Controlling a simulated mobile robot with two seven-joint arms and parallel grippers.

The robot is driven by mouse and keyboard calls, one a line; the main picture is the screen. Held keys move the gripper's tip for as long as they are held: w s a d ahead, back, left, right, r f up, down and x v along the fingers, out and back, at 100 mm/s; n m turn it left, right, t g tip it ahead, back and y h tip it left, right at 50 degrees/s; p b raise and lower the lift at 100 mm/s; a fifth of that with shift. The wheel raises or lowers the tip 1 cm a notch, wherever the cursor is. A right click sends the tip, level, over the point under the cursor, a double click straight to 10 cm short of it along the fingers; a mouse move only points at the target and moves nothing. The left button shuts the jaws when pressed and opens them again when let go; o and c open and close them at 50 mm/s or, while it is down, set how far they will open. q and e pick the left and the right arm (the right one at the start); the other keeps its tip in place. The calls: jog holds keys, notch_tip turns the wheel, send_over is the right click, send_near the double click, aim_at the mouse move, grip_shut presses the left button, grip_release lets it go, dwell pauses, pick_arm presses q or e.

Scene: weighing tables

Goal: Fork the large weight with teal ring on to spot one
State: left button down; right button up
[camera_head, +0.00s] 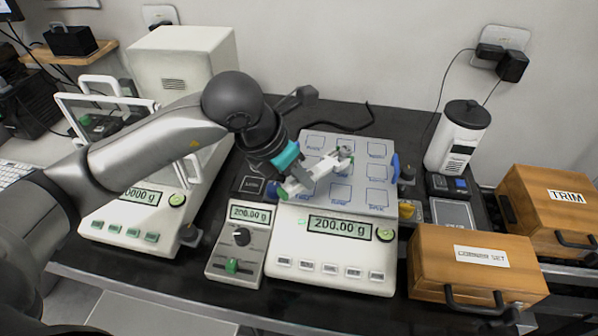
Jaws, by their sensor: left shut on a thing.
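My left gripper (308,178) reaches in from the left over the wide balance. The gripper hides part of the plate. Whether the tool touches the plate is unclear. My right gripper is not in view.
The wide balance (335,262) and small scale (238,256) both read 200.00 g. A glass-shielded balance (130,222) stands left. Wooden boxes (440,250) marked TRIM (530,200) and another label stand right. A white canister (455,135) stands behind them.

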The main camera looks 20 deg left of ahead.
aim_at(288, 187)
pick_arm(q)
jog(key=shift+s+a+b, duration=0.35)
jog(key=shift+s+b, duration=0.1)
jog(key=shift+s, duration=0.25)
jog(key=shift+s+a+b, duration=0.35)
jog(key=shift+s+b, duration=0.1)
jog(key=shift+s, duration=0.25)
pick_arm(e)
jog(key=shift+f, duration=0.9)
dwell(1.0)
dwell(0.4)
